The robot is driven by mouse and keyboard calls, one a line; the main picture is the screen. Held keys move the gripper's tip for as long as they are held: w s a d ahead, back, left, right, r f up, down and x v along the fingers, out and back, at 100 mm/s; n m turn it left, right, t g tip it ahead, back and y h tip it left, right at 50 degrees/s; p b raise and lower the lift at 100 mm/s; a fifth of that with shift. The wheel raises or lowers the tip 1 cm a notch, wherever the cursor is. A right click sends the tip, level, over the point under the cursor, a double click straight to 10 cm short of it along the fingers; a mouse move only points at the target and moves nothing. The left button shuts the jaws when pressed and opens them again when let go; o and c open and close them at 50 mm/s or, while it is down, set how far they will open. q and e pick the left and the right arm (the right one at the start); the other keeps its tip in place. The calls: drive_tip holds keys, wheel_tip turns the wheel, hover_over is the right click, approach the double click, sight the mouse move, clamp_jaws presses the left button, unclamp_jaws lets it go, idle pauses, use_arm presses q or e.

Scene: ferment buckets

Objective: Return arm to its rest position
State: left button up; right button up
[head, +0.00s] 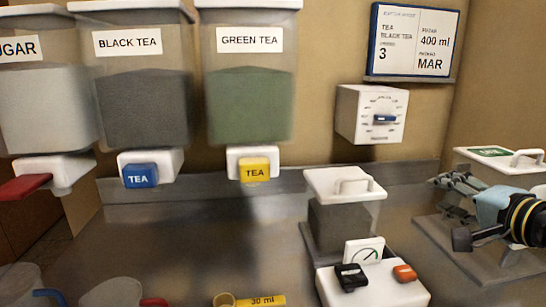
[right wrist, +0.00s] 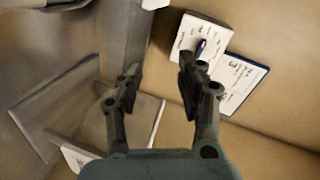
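My right gripper (head: 462,212) is at the right side of the head view, in front of a white-lidded container (head: 500,157) with a green label. In the right wrist view its two fingers (right wrist: 157,85) are spread apart with nothing between them. The gripper is open and empty, above the counter. My left gripper is in neither view.
Dispensers for sugar (head: 45,100), black tea (head: 145,105) and green tea (head: 250,105) hang at the back left. A lidded container (head: 340,220) and a device with a gauge (head: 372,285) stand front centre. A dial box (head: 372,114) and sign (head: 412,40) are on the wall.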

drive_tip(key=s+a+f+n+g+h, duration=0.1)
drive_tip(key=s+a+f+n+g, duration=0.15)
drive_tip(key=s+f+n, duration=0.35)
drive_tip(key=s+a+f+n+g, duration=0.2)
drive_tip(key=s+f+g, duration=0.15)
drive_tip(key=s, duration=0.55)
drive_tip(key=s+f+n+g+h, duration=0.25)
drive_tip(key=s+n+g, duration=0.3)
drive_tip(key=s, duration=1.15)
drive_tip(key=s+d+f+g+b, duration=0.15)
drive_tip(key=f+b, duration=0.25)
drive_tip(key=f, duration=1.4)
drive_tip(key=s+d+f+b, duration=0.1)
drive_tip(key=d+f+b, duration=0.15)
drive_tip(key=f, duration=1.55)
use_arm(q)
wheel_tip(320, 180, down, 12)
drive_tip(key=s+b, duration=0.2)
drive_tip(key=b, duration=0.3)
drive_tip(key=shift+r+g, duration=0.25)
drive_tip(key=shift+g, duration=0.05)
use_arm(e)
drive_tip(key=s+f+g, duration=0.1)
drive_tip(key=s+f, duration=1.6)
drive_tip(key=f, duration=0.1)
drive_tip(key=shift+s+f, duration=0.3)
drive_tip(key=shift+f, duration=0.05)
drive_tip(key=shift+a, duration=0.1)
